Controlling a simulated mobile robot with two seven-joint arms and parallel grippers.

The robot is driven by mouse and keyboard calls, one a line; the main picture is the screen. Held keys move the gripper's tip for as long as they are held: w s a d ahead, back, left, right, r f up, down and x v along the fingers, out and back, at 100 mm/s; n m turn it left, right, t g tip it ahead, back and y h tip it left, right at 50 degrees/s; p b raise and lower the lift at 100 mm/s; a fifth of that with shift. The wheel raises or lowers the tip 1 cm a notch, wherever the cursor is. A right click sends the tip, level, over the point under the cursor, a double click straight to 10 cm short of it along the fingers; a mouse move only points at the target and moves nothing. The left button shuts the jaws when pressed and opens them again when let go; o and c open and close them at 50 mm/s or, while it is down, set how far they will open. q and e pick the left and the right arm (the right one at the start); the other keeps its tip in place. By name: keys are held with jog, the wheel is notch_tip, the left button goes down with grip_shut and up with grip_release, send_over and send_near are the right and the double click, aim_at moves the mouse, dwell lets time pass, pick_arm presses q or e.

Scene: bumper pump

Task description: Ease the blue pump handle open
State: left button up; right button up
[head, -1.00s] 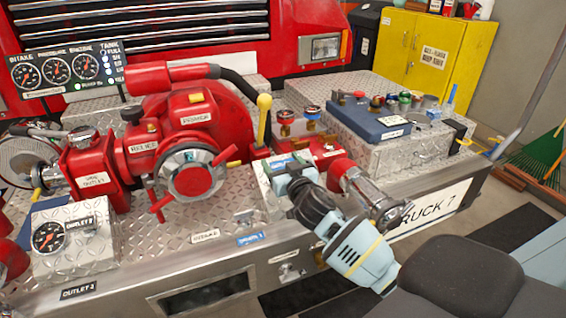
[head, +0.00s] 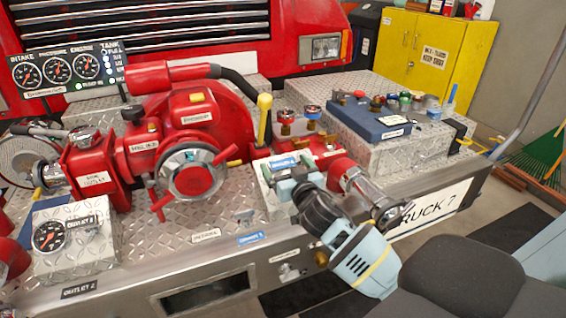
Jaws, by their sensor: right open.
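My right gripper (head: 285,177) is open, over the diamond-plate outlet box (head: 275,208) right of the red pump (head: 190,125). Its fingers cover part of the box top, where a blue label shows; I cannot tell whether they touch anything. No large blue handle is plainly visible. A small blue-topped brass valve (head: 312,112) stands behind, beside a red-topped one (head: 286,116). My left gripper is out of view.
A yellow-knobbed lever (head: 264,112) stands just behind the gripper. A red and chrome outlet pipe (head: 362,188) lies close to its right. A blue case (head: 368,119) with several small fittings rests on the right deck. The bumper edge (head: 200,272) runs along the front.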

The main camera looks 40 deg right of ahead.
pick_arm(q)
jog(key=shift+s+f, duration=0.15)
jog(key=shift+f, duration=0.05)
pick_arm(e)
jog(key=v, duration=0.5)
jog(key=shift+s, duration=0.25)
dwell(0.4)
